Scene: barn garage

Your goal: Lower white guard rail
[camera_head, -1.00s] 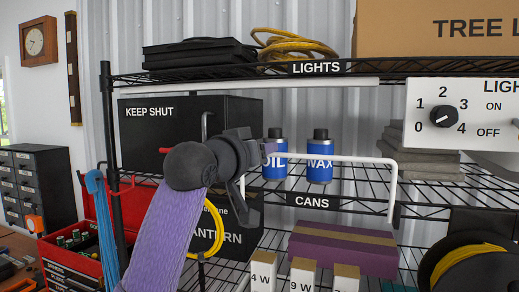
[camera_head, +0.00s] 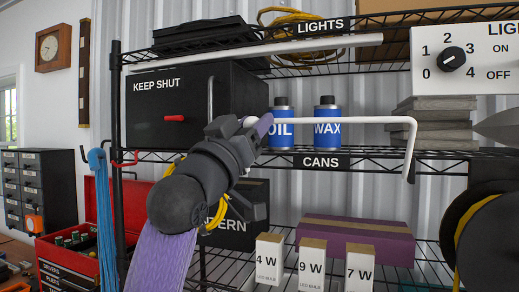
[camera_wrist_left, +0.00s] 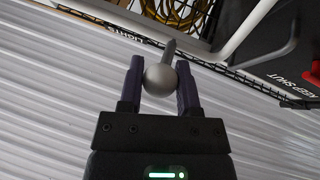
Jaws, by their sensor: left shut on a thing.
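The white guard rail (camera_head: 365,121) runs level in front of the blue OIL can (camera_head: 282,133) and WAX can (camera_head: 327,132), above the CANS label. Its right end bends down to the shelf edge. My left gripper (camera_head: 261,127) is at the rail's left end, with one purple finger visible beside the OIL can. In the left wrist view, its two purple fingers (camera_wrist_left: 160,85) are shut on a round grey knob (camera_wrist_left: 160,79) with a short stem, apparently the rail's end. The rail's left support is hidden behind the gripper. My right gripper is not in view.
A black KEEP SHUT cabinet (camera_head: 160,120) with a red handle stands behind my left arm. A white switch panel (camera_head: 465,60) is at the upper right. Bulb boxes (camera_head: 311,264) and a purple box (camera_head: 360,242) sit on the lower shelf. A white bar (camera_head: 250,53) runs under the top shelf.

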